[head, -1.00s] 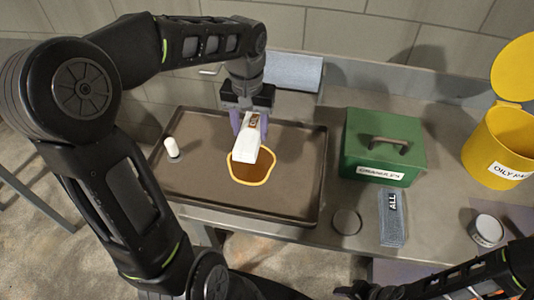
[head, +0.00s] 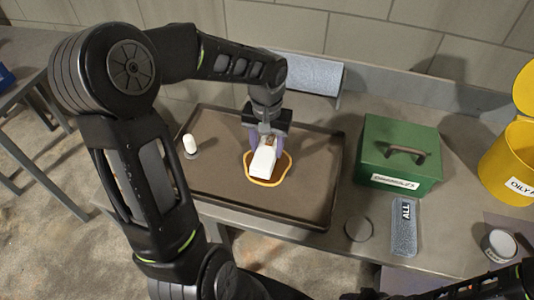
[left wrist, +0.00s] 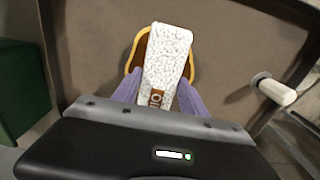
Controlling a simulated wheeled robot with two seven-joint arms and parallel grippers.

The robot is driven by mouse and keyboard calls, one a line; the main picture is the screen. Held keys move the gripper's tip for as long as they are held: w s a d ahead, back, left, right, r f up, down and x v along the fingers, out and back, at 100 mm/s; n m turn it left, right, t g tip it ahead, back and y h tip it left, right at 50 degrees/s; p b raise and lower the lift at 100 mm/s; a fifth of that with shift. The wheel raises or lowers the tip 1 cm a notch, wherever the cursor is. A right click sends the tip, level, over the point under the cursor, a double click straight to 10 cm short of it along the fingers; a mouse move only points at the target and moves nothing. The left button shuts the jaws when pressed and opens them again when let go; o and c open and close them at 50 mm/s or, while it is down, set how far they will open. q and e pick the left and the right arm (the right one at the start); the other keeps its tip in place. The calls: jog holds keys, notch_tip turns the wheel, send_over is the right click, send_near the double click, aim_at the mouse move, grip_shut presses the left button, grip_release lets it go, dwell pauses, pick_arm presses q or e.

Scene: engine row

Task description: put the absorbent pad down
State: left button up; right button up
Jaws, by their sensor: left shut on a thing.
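The white absorbent pad (head: 263,160), with a brown label reading OIL in the left wrist view (left wrist: 167,60), is over a brown puddle with an orange rim (head: 279,179). The puddle lies in the dark tray (head: 220,192) and also shows behind the pad in the left wrist view (left wrist: 138,60). My left gripper (head: 264,143) is shut on the pad, with purple fingers on its two sides. I cannot tell whether the pad touches the puddle. Of my right arm, only a dark part shows at the lower right; its fingers cannot be made out.
A white cylinder (head: 189,144) stands at the tray's left. To the right are a green box (head: 400,155), a grey pad marked ALL (head: 404,230), a dark ring (head: 358,229), a small tin (head: 499,245) and a yellow bin (head: 508,165). A grey-blue panel (head: 285,73) stands behind.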

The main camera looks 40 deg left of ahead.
aim_at(267, 149)
pick_arm(q)
jog(key=shift+f, duration=1.8)
jog(key=shift+f, duration=0.2)
jog(key=o, duration=1.3)
jog(key=shift+o, duration=0.2)
jog(key=shift+r, duration=0.1)
notch_tip(267, 149, up, 12)
jog(key=shift+r, duration=0.15)
